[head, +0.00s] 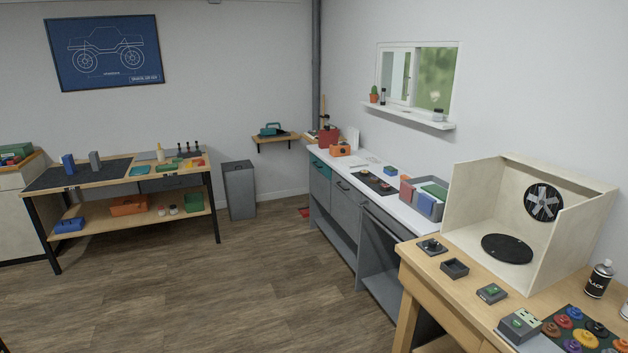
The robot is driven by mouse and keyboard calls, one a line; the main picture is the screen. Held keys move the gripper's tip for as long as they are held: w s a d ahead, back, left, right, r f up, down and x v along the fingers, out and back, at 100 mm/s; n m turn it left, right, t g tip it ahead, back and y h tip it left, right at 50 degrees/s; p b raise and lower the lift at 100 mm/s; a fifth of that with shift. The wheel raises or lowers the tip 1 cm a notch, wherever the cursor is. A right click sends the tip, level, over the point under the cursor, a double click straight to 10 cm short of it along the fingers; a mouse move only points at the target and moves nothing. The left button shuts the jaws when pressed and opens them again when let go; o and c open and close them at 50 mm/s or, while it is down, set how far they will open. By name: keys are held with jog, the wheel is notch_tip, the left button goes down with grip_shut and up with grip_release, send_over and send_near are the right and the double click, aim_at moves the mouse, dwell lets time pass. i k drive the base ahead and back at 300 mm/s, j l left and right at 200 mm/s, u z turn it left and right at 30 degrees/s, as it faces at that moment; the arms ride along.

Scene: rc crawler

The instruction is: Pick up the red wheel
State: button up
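I cannot single out the red wheel for certain at this size. Several coloured round pieces, orange, yellow, red, blue and purple among them, lie on a dark mat (610,318) at the bottom right, on the wooden bench. A dark mat (369,180) on the white counter carries small items, one of them reddish, too small to name. Small red and pale pieces (173,210) sit on the lower shelf of the left workbench. My gripper is not in view.
A pale open booth (473,211) with a fan and a black turntable (507,248) stands on the wooden bench (440,266), beside a black spray can (598,279). A grey bin (239,190) stands by the far wall. The wooden floor (200,290) in front is clear.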

aim_at(387, 187)
jog(key=i+j, duration=0.1)
jog(key=i, duration=3.1)
jog(key=l+z, duration=0.05)
jog(key=l, duration=0.05)
